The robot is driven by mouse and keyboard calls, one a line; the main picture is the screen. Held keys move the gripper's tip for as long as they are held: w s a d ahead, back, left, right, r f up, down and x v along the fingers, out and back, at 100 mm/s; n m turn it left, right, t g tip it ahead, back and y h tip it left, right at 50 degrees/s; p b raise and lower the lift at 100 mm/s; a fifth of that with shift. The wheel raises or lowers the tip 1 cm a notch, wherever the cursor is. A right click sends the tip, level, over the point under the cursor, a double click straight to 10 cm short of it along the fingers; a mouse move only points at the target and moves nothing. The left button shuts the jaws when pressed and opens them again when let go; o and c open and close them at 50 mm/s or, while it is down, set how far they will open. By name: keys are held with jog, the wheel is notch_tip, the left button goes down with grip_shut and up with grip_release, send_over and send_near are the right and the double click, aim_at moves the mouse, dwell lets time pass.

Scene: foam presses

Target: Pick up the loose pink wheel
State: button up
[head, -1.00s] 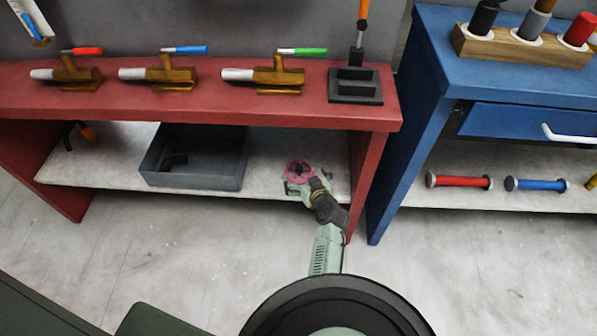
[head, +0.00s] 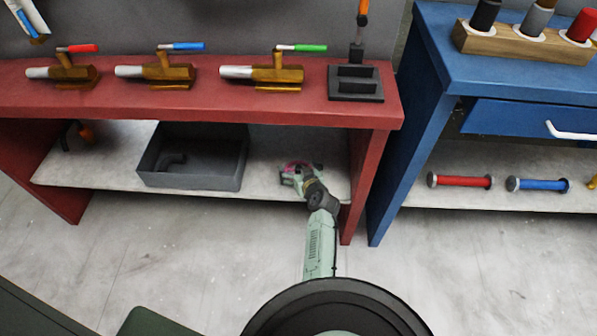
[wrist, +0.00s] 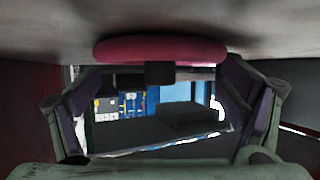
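The pink wheel (head: 296,164) lies on the pale lower shelf of the red bench, near its right end. In the head view my gripper (head: 301,174) is right at it and hides part of it. In the wrist view the wheel (wrist: 160,50) is seen edge-on, flat against the pale shelf surface at the top of the picture, with a dark hub sticking out. The two fingers of my gripper (wrist: 160,88) are spread wide, one toward each side of the wheel. Whether they touch its rim cannot be told.
The red bench top (head: 210,108) overhangs the shelf (head: 100,170). A dark grey bin (head: 190,181) stands on the shelf left of my gripper. The bench's right leg (head: 362,185) is close on the right. The floor in front is clear.

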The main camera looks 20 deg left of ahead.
jog(key=shift+s+f, duration=0.1)
jog(key=shift+f, duration=0.05)
jog(key=c, duration=1.7)
